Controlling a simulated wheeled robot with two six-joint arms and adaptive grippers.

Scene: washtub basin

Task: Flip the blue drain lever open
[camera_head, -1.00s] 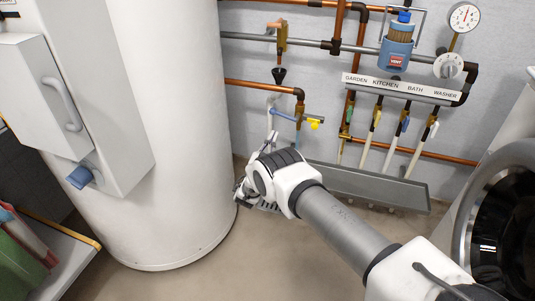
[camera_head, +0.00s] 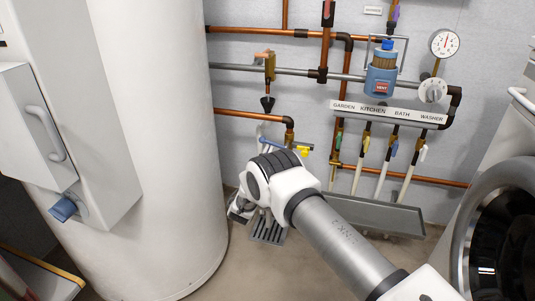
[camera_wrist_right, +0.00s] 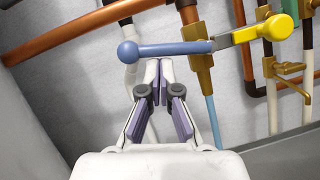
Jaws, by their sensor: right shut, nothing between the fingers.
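The blue drain lever (camera_wrist_right: 175,48) is a rod with a round ball at its left end in the right wrist view. It lies nearly level, crosswise to the brass valve on the vertical pipe. In the head view a small part of the blue lever (camera_head: 271,142) shows beyond my right wrist. My right gripper (camera_wrist_right: 159,66) is shut and empty. Its fingertips are just below the lever's middle in the wrist view; I cannot tell whether they touch it. In the head view my wrist hides most of the fingers. My left gripper is not in view.
A yellow handle (camera_wrist_right: 264,29) sits right of the lever. Copper pipes (camera_head: 245,114) run along the wall. A white tank (camera_head: 175,150) stands left, a grey trough (camera_head: 375,215) low right, and a round dark-doored machine (camera_head: 505,235) at the right edge.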

